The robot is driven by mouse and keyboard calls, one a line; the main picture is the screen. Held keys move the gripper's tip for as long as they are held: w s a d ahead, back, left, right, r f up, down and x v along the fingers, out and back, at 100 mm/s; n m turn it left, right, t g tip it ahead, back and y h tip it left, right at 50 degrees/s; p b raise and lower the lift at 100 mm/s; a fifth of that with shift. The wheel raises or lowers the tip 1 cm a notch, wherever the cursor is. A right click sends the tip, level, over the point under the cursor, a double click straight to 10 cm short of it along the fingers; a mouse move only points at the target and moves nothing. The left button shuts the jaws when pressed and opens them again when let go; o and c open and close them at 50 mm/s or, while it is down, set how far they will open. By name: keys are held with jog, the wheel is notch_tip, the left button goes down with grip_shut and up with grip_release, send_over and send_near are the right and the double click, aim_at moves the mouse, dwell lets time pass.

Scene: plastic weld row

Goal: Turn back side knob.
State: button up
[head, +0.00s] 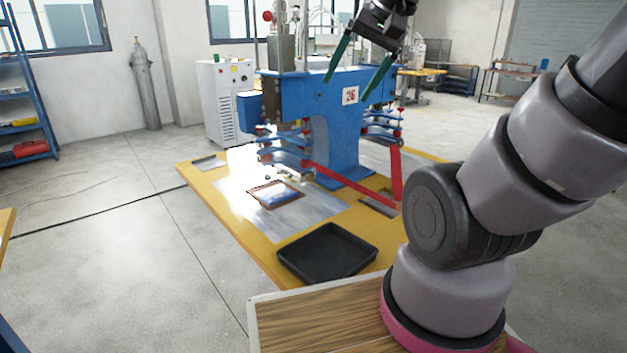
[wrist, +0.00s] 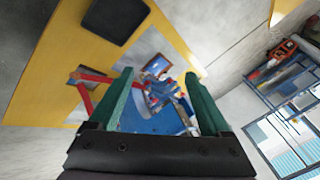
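The blue welding machine (head: 325,125) with a "26" label stands on a yellow table in the head view. Small red knobs sit on its right side (head: 401,110) and on its left-side clamps (head: 267,158); which is the back side knob, I cannot tell. My gripper (head: 346,90) has two green fingers spread apart, high in front of the machine's upper body in the picture, with nothing between them. In the wrist view the open fingers (wrist: 158,74) frame the blue machine (wrist: 140,115) from above, partly hidden by the gripper; no knob is clear there.
A black tray (head: 328,253) lies on the yellow table (head: 262,262), near its front edge. Red bars (head: 397,177) jut from the machine. A white cabinet (head: 224,103) stands behind it at left. Blue shelving (head: 25,105) is far left. Open floor lies left of the table.

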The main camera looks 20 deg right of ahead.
jog(key=w+a+f+m+g+y, duration=0.2)
jog(key=w+a+f+y, duration=0.15)
jog(key=w, duration=0.35)
jog(key=w+a+f+m+g+y, duration=0.2)
jog(key=w+a+f+y, duration=0.15)
jog(key=w, duration=0.25)
jog(key=w+d+f+m+t+y, duration=0.1)
jog(key=w+f+m+t+y, duration=0.15)
jog(key=w+f, duration=0.35)
jog(key=w+d+f+m+t+y, duration=0.1)
jog(key=w+f+m+y, duration=0.15)
jog(key=w, duration=0.55)
jog(key=m+t+h, duration=0.8)
jog(key=m+t, duration=0.3)
jog(key=m, duration=0.4)
send_near(311, 176)
jog(key=x, duration=0.8)
jog(key=shift+f, duration=0.15)
